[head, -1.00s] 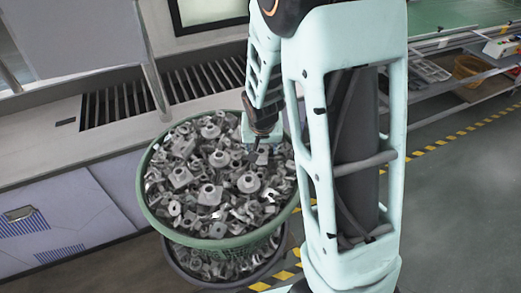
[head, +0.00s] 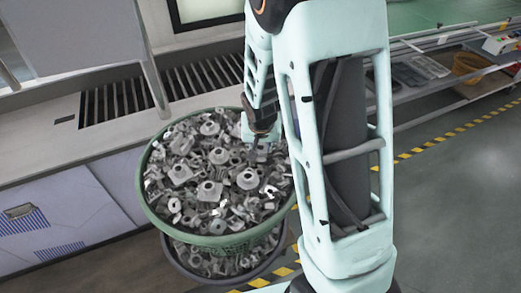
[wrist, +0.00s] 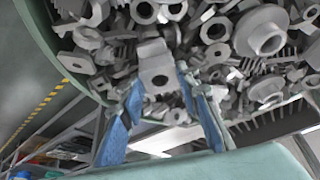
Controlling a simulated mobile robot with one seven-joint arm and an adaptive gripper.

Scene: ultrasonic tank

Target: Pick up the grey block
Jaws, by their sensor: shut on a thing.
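A grey block with a round hole (wrist: 154,64) sits between the two blue fingers of my gripper (wrist: 160,84) in the wrist view. My gripper is shut on it, one finger on each side. In the head view my gripper (head: 258,152) is at the right part of the heap of grey metal parts (head: 185,172), and the held block cannot be made out there. The heap fills a green basket (head: 150,205). In the wrist view other grey parts lie close around the block, and I cannot tell whether it touches them.
The green basket stands over a second, dark-rimmed basket (head: 172,258) with more parts. A grey counter with a slotted grate (head: 120,103) is behind it. Shelves with trays (head: 420,70) are at the upper right. The floor at the right (head: 450,190) is clear.

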